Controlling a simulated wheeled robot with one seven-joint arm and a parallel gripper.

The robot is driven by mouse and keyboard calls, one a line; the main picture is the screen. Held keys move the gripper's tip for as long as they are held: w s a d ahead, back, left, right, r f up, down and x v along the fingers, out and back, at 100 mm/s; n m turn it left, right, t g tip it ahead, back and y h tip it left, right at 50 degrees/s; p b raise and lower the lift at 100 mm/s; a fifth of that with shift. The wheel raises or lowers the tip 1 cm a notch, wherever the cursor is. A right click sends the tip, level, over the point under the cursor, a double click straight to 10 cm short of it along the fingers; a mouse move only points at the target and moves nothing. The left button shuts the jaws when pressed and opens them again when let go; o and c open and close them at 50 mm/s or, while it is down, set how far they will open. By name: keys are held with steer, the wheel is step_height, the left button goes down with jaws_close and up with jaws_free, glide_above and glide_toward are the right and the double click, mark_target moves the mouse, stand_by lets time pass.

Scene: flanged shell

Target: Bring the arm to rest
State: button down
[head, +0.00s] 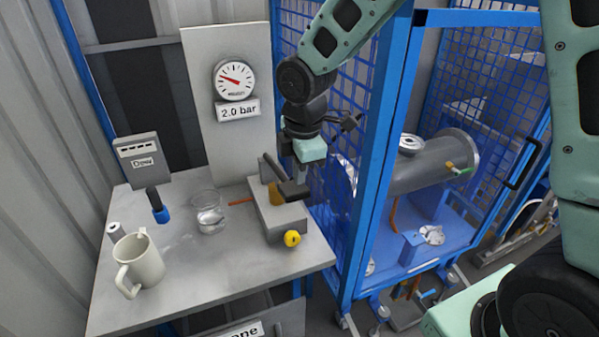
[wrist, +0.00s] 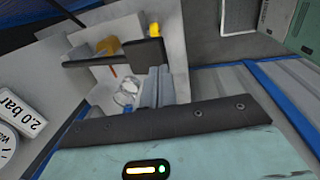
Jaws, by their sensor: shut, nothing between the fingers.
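My gripper (head: 303,178) hangs pointing down over the grey block fixture at the right of the bench in the head view. Its grey fingers are together and empty; they also show in the wrist view (wrist: 156,84). The fingertips are close to the black block with a bar (wrist: 148,52) on that fixture (head: 281,215). I cannot tell whether they touch it. My arm comes down from the top of the head view, in front of the blue mesh cage.
On the bench (head: 190,285) are a cream mug (head: 145,262), a glass beaker (head: 210,217) and a yellow knob (head: 292,238). A gauge (head: 234,80) marked 2.0 bar is behind. The blue cage (head: 372,165) with a metal cylinder (head: 425,163) stands close on the right.

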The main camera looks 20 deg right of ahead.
stand_by(0.4)
steer(key=s+a+r+m, duration=0.1)
steer(key=s+a+m, duration=0.1)
steer(key=s, duration=0.6)
steer(key=s+a+r+m+g, duration=0.1)
steer(key=s+m, duration=0.3)
steer(key=s, duration=0.4)
steer(key=s+a+r+m, duration=0.1)
steer(key=s+m, duration=0.3)
steer(key=s, duration=0.4)
steer(key=shift+s+a+r+g+y, duration=0.25)
steer(key=shift+s+a+g+y, duration=0.05)
steer(key=shift+a, duration=0.55)
